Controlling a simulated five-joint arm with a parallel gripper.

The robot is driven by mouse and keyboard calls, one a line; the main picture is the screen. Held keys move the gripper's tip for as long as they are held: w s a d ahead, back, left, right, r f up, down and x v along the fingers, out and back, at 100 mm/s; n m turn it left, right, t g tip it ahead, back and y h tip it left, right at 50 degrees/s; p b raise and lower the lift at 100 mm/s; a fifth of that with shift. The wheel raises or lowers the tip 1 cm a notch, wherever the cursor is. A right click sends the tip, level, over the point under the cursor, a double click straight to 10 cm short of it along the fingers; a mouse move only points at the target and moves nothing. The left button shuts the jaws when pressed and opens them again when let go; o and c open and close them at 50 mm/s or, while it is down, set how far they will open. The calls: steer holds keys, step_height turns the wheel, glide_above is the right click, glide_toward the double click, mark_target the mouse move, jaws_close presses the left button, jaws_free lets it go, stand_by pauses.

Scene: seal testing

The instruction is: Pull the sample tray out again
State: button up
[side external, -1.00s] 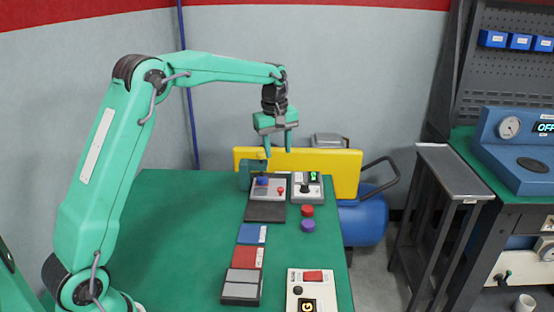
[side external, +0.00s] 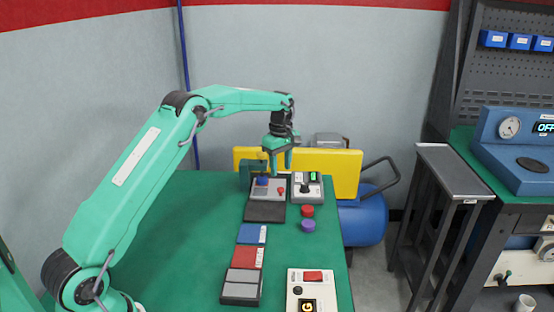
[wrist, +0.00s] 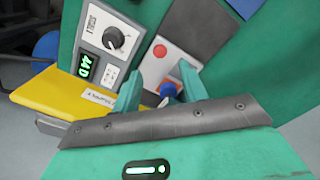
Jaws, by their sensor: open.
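A light grey panel (side external: 268,195) with a blue knob (side external: 262,181) and a small red round piece (side external: 280,190) lies at the far end of the green table. A dark flat plate (side external: 265,212) adjoins its near side. I cannot tell which of these parts is the sample tray. My gripper (side external: 280,171) is open and points down just above the panel. In the wrist view, the blue knob (wrist: 168,89) shows between the fingertips of my gripper (wrist: 158,88), with no clear contact. The red piece (wrist: 160,51) lies beyond them.
A grey dial box with a green display (side external: 307,186) stands right beside the panel. Red (side external: 307,211) and purple (side external: 308,226) round pieces lie nearer. A yellow panel (side external: 345,172) rises behind. Blue (side external: 252,234) and red (side external: 249,257) blocks lie in front. The table's left side is clear.

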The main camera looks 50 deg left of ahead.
mark_target(281, 188)
steer(key=shift+f, duration=3.7)
jaws_close()
